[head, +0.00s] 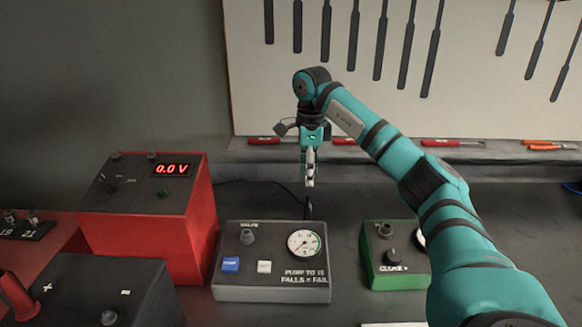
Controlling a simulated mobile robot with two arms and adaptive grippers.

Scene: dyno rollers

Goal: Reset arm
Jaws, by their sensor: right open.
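My right arm comes in from the lower right, bends at a raised elbow, and its end hangs down near the middle of the view. My right gripper (309,178) points downward, open and empty, above the bench and behind the grey gauge box. The grey gauge box (240,293) has a round dial (304,243), a blue button (230,264) and a white button (264,267). The gripper appears apart from the box. My left gripper is not in view.
A red box (140,236) with a display reading 0.0 V stands left. A green box (381,272) is partly hidden behind my arm. A dark box (75,285) sits front left. Tools (455,143) lie along the back ledge below a pegboard (300,75). Bare bench shows between the boxes and ledge.

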